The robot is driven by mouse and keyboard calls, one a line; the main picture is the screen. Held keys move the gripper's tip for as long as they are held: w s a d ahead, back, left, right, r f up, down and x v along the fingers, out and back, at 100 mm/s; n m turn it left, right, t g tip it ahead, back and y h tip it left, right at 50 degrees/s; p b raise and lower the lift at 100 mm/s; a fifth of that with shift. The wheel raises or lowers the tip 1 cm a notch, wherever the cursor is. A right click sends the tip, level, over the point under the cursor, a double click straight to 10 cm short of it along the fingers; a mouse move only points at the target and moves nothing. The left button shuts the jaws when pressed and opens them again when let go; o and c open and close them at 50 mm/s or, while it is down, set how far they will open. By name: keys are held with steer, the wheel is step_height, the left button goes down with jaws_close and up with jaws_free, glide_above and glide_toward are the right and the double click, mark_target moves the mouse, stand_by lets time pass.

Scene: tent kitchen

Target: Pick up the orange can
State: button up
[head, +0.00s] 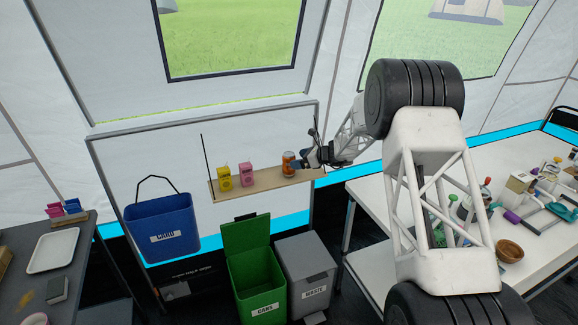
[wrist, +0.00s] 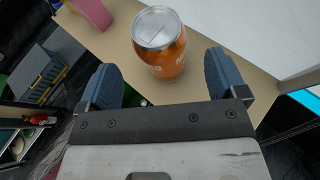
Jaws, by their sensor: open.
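The orange can (head: 289,163) stands upright at the right part of a wooden wall shelf (head: 262,182). In the wrist view the orange can (wrist: 160,45), with a silver lid, stands just beyond and between my two blue fingertips. My gripper (head: 304,161) comes from the right at shelf height, close beside the can. In the wrist view my gripper (wrist: 163,82) is open, with one finger on each side of the gap and no grip on the can.
A yellow carton (head: 224,178) and a pink carton (head: 246,174) stand left of the can on the shelf. A blue bin (head: 163,228) hangs at left. An open green bin (head: 256,283) and a grey bin (head: 306,272) stand below. A cluttered white table (head: 368,215) is at right.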

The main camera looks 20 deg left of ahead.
mark_target(286, 154)
steer(key=shift+a, duration=0.1)
steer(key=shift+x, duration=2.55)
steer(key=c, duration=1)
steer(key=shift+r, duration=0.15)
steer(key=shift+r, duration=0.7)
steer(key=shift+s+d+r, duration=0.1)
steer(key=shift+s+r, duration=0.05)
steer(key=shift+r, duration=0.35)
steer(key=shift+s+d+r, duration=0.15)
steer(key=shift+r, duration=0.4)
steer(key=s+d+r, duration=0.1)
steer(key=s+d, duration=0.7)
steer(key=s, duration=0.4)
steer(key=shift+s, duration=0.4)
